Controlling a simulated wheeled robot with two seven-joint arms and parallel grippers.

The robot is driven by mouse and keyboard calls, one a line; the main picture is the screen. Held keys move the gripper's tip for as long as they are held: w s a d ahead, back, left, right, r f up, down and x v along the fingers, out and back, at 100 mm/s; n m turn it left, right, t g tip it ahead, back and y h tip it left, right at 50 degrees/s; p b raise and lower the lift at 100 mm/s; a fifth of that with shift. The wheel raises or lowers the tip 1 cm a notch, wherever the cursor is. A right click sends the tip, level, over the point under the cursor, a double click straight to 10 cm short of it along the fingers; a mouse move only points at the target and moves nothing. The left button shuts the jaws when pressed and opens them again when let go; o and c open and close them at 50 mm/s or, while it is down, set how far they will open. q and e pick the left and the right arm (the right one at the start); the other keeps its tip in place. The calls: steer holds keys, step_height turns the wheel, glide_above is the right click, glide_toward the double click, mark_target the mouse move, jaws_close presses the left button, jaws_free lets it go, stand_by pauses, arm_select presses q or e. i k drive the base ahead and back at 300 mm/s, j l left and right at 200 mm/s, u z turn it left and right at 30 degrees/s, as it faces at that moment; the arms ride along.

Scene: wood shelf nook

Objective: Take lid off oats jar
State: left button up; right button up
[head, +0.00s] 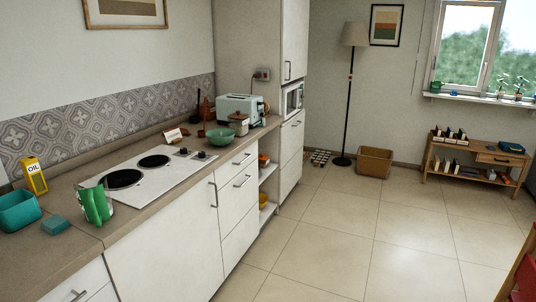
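A small jar (239,124) with a brownish lid stands on the far end of the kitchen counter, in front of the pale toaster and behind a green bowl. It may be the oats jar, but it is too small to read any label. Its lid appears to sit on top. Neither of my grippers shows in the head view.
The counter (140,207) runs along the left wall with a hob (150,170), a yellow oil carton (35,176), a teal container (18,210), a green-and-clear item (95,204), the green bowl (219,137) and the toaster (241,105).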

mark_target(237, 115)
steer(key=i+u, duration=0.1)
steer(key=i, duration=0.65)
steer(key=i+l+u, duration=0.1)
steer(key=i, duration=0.6)
steer(key=i+l+u, duration=0.2)
steer(key=i+u, duration=0.15)
steer(key=i+l+u, duration=0.35)
steer(key=i, duration=0.2)
steer(key=i+l+u, duration=0.35)
steer(key=i+l, duration=0.05)
steer(key=i, duration=0.05)
